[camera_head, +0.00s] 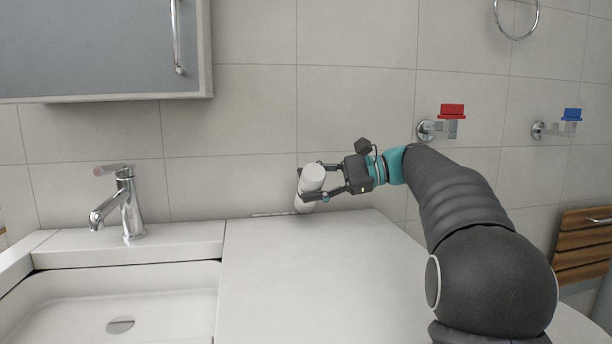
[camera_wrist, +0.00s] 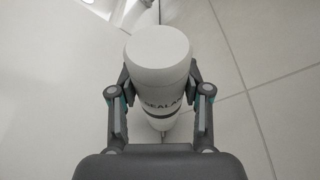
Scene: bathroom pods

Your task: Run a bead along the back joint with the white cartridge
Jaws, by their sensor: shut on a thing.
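My gripper (camera_head: 318,184) is shut on the white cartridge (camera_head: 311,180) beside the tiled wall. The cartridge is tilted a little, its lower end close to the back joint (camera_head: 268,214) where the counter (camera_head: 320,260) meets the wall. In the wrist view, the fingers of my gripper (camera_wrist: 160,97) hold both sides of the cartridge (camera_wrist: 158,57), and part of a dark "SEALA" label shows. Whether the tip touches the joint is hard to tell.
A chrome faucet (camera_head: 128,205) and a basin (camera_head: 110,306) are at the left. A cabinet (camera_head: 95,45) hangs above. Red (camera_head: 452,111) and blue (camera_head: 572,114) pieces sit on wall fixtures at the right. The counter top is clear.

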